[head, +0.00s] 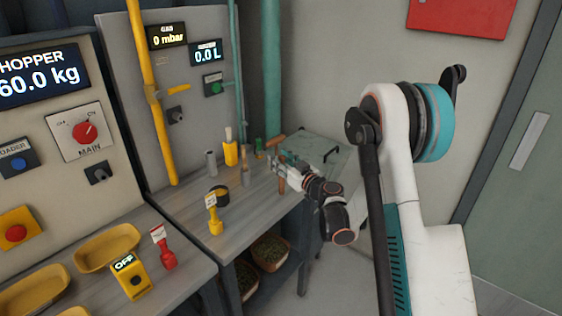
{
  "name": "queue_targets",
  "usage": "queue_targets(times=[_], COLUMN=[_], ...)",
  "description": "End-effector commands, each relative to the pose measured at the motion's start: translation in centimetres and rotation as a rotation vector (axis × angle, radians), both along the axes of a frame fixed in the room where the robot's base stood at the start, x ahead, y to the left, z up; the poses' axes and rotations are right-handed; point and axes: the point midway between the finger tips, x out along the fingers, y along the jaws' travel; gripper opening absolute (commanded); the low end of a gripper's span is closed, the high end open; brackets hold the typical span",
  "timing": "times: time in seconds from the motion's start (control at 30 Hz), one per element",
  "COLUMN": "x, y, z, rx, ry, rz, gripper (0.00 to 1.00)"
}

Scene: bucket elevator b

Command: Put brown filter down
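My gripper (278,164) is over the far right part of the grey bench, at the end of my arm. An upright brown cylinder, which looks like the brown filter (281,186), shows just below the fingers. The fingers seem closed around its upper part, which they hide. I cannot tell clearly whether its lower end touches the bench. A second brown piece (276,141) lies tilted behind the gripper, near small green parts.
On the bench (185,200) stand a grey cylinder (211,163), a yellow holder (231,152), a dark round cup (220,194) and a yellow tagged piece (214,219). Yellow trays (108,248) are at front left. A grey-green box (335,157) stands behind my gripper.

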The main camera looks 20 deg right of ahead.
Motion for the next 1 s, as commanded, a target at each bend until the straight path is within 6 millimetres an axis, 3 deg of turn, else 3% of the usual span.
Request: queue_targets(times=[0.27, 0.7, 1.0], x=[-0.5, -8.4, -11.1], y=[-0.3, -3.3, -4.3], z=[0.3, 0.4, 0.1], rx=[0.0, 0.0, 0.0], ry=[0.0, 0.0, 0.0], rz=[-0.001, -0.002, -0.001], gripper=[0.39, 0.39, 0.39])
